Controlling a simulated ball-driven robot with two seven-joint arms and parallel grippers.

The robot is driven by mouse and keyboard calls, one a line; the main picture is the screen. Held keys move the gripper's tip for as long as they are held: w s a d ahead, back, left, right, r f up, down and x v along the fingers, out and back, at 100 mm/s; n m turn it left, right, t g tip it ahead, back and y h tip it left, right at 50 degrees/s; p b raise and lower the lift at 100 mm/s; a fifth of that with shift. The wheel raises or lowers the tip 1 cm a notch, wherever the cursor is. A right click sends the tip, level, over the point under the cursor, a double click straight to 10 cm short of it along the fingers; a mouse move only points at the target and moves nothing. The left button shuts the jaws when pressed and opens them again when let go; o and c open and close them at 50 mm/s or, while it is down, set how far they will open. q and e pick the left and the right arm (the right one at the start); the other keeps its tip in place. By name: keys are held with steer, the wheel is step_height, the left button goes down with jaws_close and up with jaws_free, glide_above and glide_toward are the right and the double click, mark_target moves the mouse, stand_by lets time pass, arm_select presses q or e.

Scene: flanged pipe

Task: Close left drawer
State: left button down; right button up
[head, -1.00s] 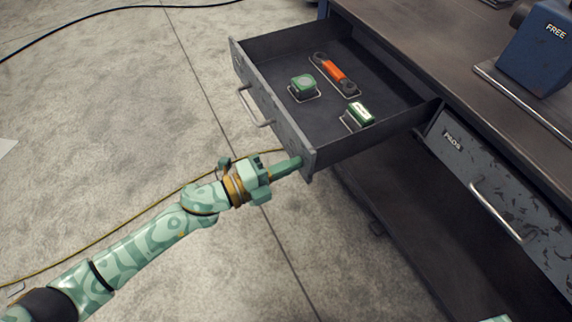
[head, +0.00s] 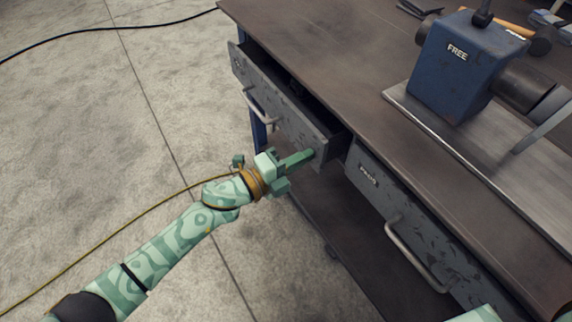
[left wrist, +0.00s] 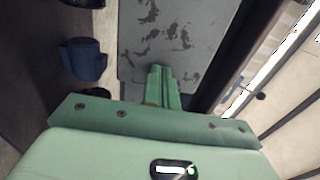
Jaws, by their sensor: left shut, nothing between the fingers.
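The left drawer (head: 275,100) is a scuffed grey metal drawer with a bar handle (head: 259,108). It stands partly open, with a narrow dark gap between its front and the bench edge. What lies inside is mostly hidden by the bench top. My left gripper (head: 311,154) is shut and empty, its fingertips at the right end of the drawer front, seemingly touching it. In the left wrist view the shut fingers (left wrist: 163,80) overlap the grey drawer front (left wrist: 180,35).
A second drawer (head: 440,243) with a bar handle sits to the right, its front about flush with the bench. A blue vise-like block marked FREE (head: 455,75) stands on the bench top (head: 330,50). The concrete floor at left is open, crossed by cables.

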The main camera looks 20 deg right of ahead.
mark_target(318, 151)
arm_select(q)
steer(key=b+x, duration=0.1)
steer(key=x, duration=0.3)
steer(key=shift+d+f, duration=0.15)
steer(key=shift+w+d, duration=0.25)
steer(key=shift+d, duration=0.25)
steer(key=shift+r, duration=0.35)
arm_select(e)
steer(key=shift+w+d+f+n, duration=0.1)
steer(key=shift+d+f+n, duration=0.1)
steer(key=shift+d, duration=0.3)
steer(key=shift+w+d+f+n, duration=0.1)
steer(key=shift+d+f, duration=0.05)
steer(key=shift+d, duration=0.3)
arm_select(q)
steer(key=shift+d, duration=0.1)
arm_select(e)
steer(key=shift+s+a, duration=0.1)
steer(key=shift+a, duration=0.1)
